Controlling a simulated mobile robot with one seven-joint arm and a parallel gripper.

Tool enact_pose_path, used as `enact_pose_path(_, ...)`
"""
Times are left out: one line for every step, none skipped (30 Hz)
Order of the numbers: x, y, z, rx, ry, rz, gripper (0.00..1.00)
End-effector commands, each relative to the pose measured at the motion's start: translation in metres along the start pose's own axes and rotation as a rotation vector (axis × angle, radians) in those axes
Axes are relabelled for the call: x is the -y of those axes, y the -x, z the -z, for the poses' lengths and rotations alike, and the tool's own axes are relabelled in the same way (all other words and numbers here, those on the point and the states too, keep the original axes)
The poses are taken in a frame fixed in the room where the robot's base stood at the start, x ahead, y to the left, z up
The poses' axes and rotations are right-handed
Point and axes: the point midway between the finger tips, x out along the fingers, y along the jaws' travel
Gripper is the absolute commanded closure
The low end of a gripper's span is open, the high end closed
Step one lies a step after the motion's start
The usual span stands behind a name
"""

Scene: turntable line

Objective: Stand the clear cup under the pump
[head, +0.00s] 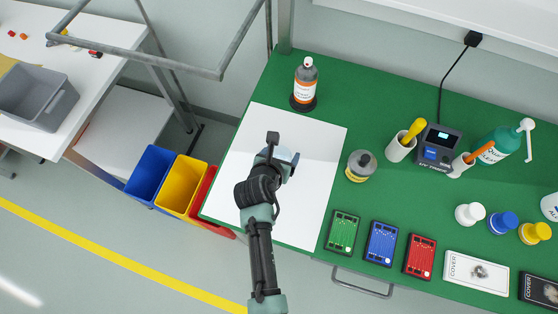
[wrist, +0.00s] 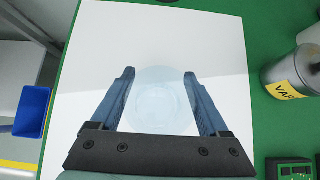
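The clear cup (wrist: 160,100) is a faint bluish round shape in the wrist view, seen from above against a white sheet. It lies between the two fingers of my gripper (wrist: 160,85), which are wide apart. Its sides come close to both fingers; I cannot tell whether they press on it. In the head view my gripper (head: 279,150) is over the white sheet, with a bit of the pale cup (head: 284,154) showing and the rest hidden. The pump is a white spout (head: 526,126) on a teal bottle (head: 500,146) at the far right of the green bench.
Between cup and pump stand a grey tin (head: 361,167), a holder with a yellow handle (head: 400,149), a UV timer (head: 438,147) and a holder with an orange handle (head: 461,166). An orange-labelled bottle (head: 304,85) is behind. Small jars and coloured boards occupy the front right.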

Motion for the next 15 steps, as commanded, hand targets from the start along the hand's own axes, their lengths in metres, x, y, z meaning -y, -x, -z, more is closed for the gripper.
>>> enact_pose_path(0.0,0.0001,0.0001,0.0,0.0,0.0,0.32)
enact_pose_path(0.0,0.0001,0.0001,0.0,0.0,0.0,0.38)
enact_pose_path(0.0,0.0002,0.0001,0.0,0.0,0.0,0.45)
enact_pose_path(-0.0001,0.0002,0.0002,0.0,0.0,0.0,0.5)
enact_pose_path(-0.0001,0.0002,0.0002,0.0,0.0,0.0,0.56)
enact_pose_path(-0.0001,0.0002,0.0002,0.0,0.0,0.0,0.63)
enact_pose_path(-0.0001,0.0002,0.0002,0.0,0.0,0.0,0.68)
enact_pose_path(-0.0001,0.0002,0.0002,0.0,0.0,0.0,0.74)
enact_pose_path(-0.0001,0.0002,0.0002,0.0,0.0,0.0,0.81)
enact_pose_path(-0.0003,0.0004,-0.0003,0.001,0.0,-0.001,0.83)
enact_pose_path(-0.0003,0.0004,-0.0004,0.001,0.0,-0.001,0.92)
enact_pose_path(-0.0002,0.0004,-0.0003,0.001,0.0,0.0,0.93)
enact_pose_path(-0.0003,0.0004,-0.0003,0.001,0.0,-0.001,0.93)
enact_pose_path(-0.0003,0.0004,-0.0003,0.001,0.0,-0.001,0.93)
enact_pose_path(-0.0003,0.0004,-0.0004,0.001,0.0,-0.001,0.93)
